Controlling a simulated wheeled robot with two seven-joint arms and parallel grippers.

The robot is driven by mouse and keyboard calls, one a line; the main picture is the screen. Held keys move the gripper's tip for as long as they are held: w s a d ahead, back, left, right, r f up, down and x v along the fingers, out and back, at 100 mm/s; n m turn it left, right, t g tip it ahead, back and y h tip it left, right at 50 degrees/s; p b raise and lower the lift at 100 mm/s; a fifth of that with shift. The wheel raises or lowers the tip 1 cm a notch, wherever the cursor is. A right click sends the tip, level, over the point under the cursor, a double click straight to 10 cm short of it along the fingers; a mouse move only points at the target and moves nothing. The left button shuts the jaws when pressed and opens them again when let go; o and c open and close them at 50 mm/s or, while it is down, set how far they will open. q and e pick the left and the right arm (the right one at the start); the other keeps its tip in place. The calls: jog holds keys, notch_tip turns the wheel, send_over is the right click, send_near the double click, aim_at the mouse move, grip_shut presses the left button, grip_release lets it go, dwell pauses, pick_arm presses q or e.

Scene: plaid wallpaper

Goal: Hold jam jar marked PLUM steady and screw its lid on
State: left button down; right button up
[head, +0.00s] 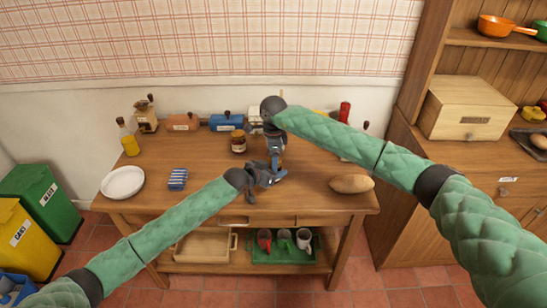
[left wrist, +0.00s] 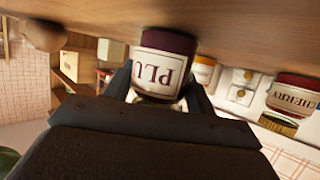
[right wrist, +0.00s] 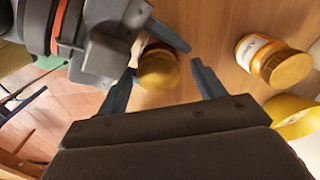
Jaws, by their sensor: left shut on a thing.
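The PLUM jar (left wrist: 160,68) has dark red contents and a white label, and stands on the wooden table. My left gripper (head: 277,175) is shut on it from the side. In the head view the jar is mostly hidden by my grippers. A gold lid (right wrist: 158,72) shows at the jar's top in the right wrist view; I cannot tell how firmly it is seated. My right gripper (right wrist: 164,66) points down from above. Its fingers are apart on either side of the lid, with a visible gap on the right.
A CHERRY jar (left wrist: 292,95) and another gold-lidded jar (right wrist: 270,60) stand nearby. Bread (head: 351,184) lies at the right of the table (head: 215,170). A white plate (head: 123,182) and a blue striped item (head: 178,179) are left. Boxes and bottles line the back.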

jog(key=shift+r, duration=2.25)
jog(key=shift+c, duration=0.2)
jog(key=r, duration=0.1)
jog(key=r+n, duration=0.2)
jog(key=shift+w+d+r+h, duration=0.1)
jog(key=shift+d+r+h, duration=0.2)
jog(key=shift+d, duration=0.1)
jog(key=shift+a+n, duration=0.45)
jog(key=shift+n, duration=0.15)
jog(key=shift+f, duration=0.1)
